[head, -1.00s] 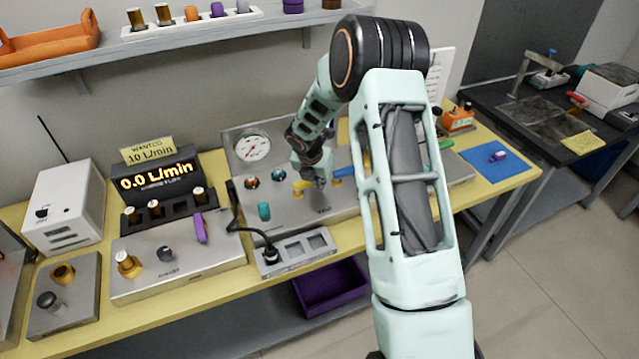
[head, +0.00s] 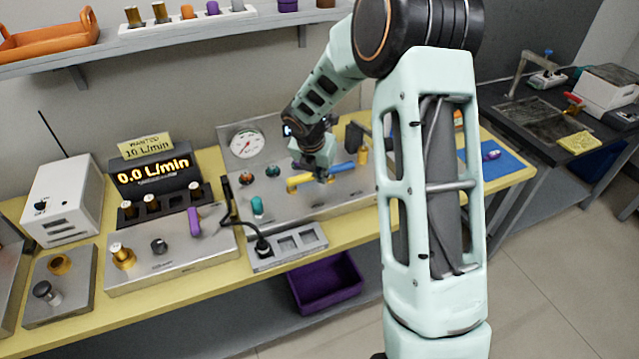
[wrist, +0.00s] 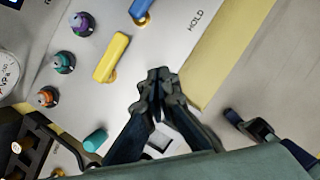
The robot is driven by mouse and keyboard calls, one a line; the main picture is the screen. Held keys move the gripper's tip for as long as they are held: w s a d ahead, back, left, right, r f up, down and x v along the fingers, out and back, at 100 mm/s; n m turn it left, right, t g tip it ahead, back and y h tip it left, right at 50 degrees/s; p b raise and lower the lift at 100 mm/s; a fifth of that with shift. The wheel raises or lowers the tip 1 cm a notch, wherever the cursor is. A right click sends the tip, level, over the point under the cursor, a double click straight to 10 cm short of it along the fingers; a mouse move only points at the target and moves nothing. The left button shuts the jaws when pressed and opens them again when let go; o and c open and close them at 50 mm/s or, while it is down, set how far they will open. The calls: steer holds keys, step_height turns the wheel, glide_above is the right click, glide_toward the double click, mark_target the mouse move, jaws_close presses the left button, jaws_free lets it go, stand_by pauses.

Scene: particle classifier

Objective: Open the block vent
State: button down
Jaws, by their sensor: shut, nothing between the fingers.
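The metal panel (head: 350,200) carries a yellow handle (head: 299,181) and a blue handle (head: 343,168). I cannot read a label that marks either one as the block vent. In the wrist view the yellow handle (wrist: 111,58) lies slanted on its brass stem, left of my gripper (wrist: 160,76), and the blue handle (wrist: 142,9) is at the top edge. My gripper (head: 323,178) is shut and empty, over the panel just right of the yellow handle. The fingertips appear apart from both handles; their height above the panel is hard to tell.
A gauge (head: 247,141), several coloured knobs and a teal knob (head: 257,206) are left of my gripper. A socket strip (head: 289,250) with a black cable stands in front. The display (head: 152,172) reads 0.0 L/min under a sign reading 10 L/min.

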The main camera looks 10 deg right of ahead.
steer(key=shift+s+d+r, duration=0.1)
steer(key=shift+s+r, duration=0.1)
steer(key=shift+r, duration=0.35)
steer(key=shift+s+r, duration=0.2)
steer(key=shift+r, duration=0.3)
